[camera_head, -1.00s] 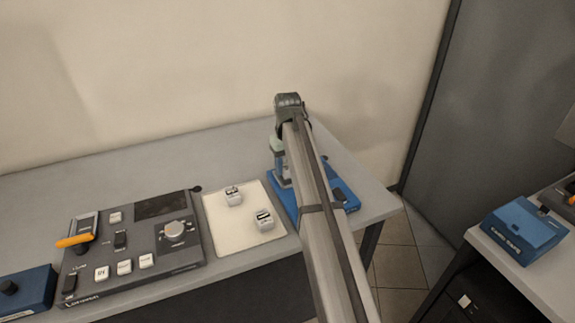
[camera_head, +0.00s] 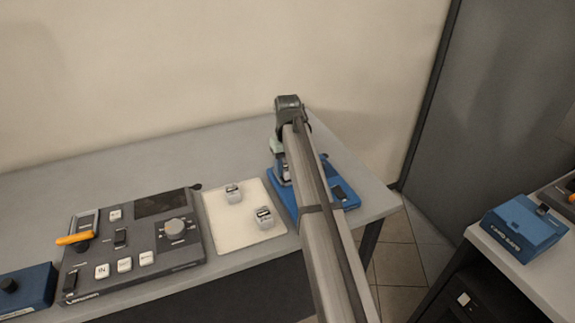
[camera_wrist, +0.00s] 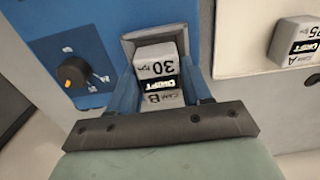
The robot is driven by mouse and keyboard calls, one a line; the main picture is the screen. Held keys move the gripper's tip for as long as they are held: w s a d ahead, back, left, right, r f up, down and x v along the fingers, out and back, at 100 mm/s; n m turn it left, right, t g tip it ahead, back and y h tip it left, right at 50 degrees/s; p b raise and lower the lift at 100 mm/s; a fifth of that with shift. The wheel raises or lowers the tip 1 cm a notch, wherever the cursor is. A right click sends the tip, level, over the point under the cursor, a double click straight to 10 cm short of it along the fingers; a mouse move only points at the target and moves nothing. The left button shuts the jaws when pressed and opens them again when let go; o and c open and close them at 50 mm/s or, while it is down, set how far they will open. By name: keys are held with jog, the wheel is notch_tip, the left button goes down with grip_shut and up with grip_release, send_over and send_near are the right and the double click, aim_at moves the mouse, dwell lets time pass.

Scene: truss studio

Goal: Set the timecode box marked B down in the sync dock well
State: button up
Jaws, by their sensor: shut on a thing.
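The timecode box marked B (camera_wrist: 158,72) is a small light-grey block with "30" and "DRIFT" on it, seen in the wrist view. My gripper (camera_wrist: 160,92) is shut on it, one blue finger on each side. The box is at the grey-rimmed well (camera_wrist: 152,35) of the blue sync dock (camera_wrist: 85,15); I cannot tell whether it rests on the well floor. In the head view the dock (camera_head: 347,199) lies at the table's right end, and my arm covers the box and most of my gripper (camera_head: 284,182).
A cream mat (camera_head: 222,233) left of the dock holds two similar boxes, one (camera_head: 233,193) farther back and one (camera_head: 263,217) nearer. The wrist view shows one marked A (camera_wrist: 297,50). A dark control deck (camera_head: 130,240) lies further left. Behind the dock is bare table.

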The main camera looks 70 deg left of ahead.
jog(key=shift+f, duration=0.1)
jog(key=o, duration=0.8)
jog(key=shift+r, duration=5.5)
